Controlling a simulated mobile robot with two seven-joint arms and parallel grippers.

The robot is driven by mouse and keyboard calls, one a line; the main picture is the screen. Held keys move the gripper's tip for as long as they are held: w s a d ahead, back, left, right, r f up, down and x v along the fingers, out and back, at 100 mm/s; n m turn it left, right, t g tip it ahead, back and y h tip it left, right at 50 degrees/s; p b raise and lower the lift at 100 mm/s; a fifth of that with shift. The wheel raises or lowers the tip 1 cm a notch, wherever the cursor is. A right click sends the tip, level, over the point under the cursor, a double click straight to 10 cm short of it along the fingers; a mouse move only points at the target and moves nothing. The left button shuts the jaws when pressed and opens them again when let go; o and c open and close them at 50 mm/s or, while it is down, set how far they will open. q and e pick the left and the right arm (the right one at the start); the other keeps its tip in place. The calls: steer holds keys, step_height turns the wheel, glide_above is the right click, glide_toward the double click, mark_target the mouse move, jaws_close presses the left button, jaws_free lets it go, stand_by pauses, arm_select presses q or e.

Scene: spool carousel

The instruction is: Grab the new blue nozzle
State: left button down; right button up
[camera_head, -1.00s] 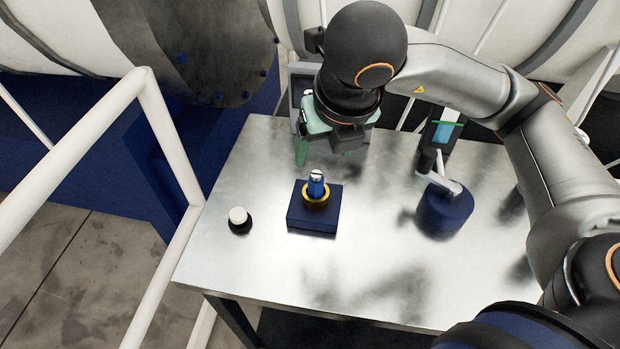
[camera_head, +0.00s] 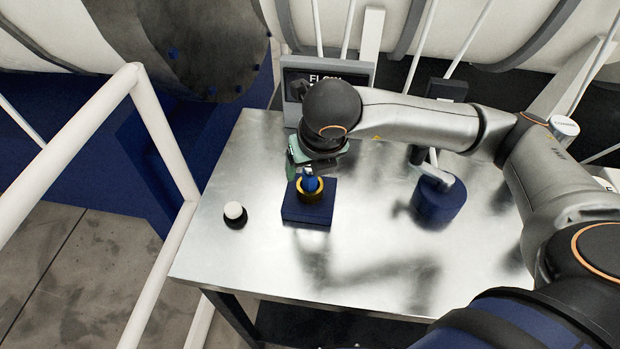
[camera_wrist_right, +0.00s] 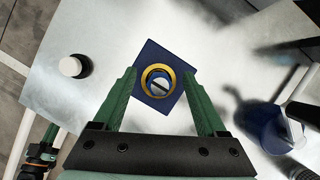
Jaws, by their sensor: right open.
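The blue nozzle (camera_head: 311,184) stands upright in a yellow ring (camera_head: 308,195) on a square dark blue block (camera_head: 306,214). In the right wrist view the nozzle (camera_wrist_right: 159,86) shows from above inside the yellow ring (camera_wrist_right: 147,77), on the block (camera_wrist_right: 172,102). My right gripper (camera_head: 301,172) is over the block, close to the nozzle's top. In the right wrist view its two green fingers (camera_wrist_right: 160,90) are open, one on each side of the nozzle. They hold nothing, and I cannot tell whether either touches it.
A white-topped black knob (camera_head: 234,214) stands left of the block; it also shows in the wrist view (camera_wrist_right: 71,66). A round dark blue base (camera_head: 438,203) with a grey arm stands to the right. A grey display (camera_head: 291,105) is behind. The metal table (camera_head: 360,285) is bare in front.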

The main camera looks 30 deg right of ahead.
steer(key=shift+c, duration=0.2)
jaws_close()
stand_by(0.3)
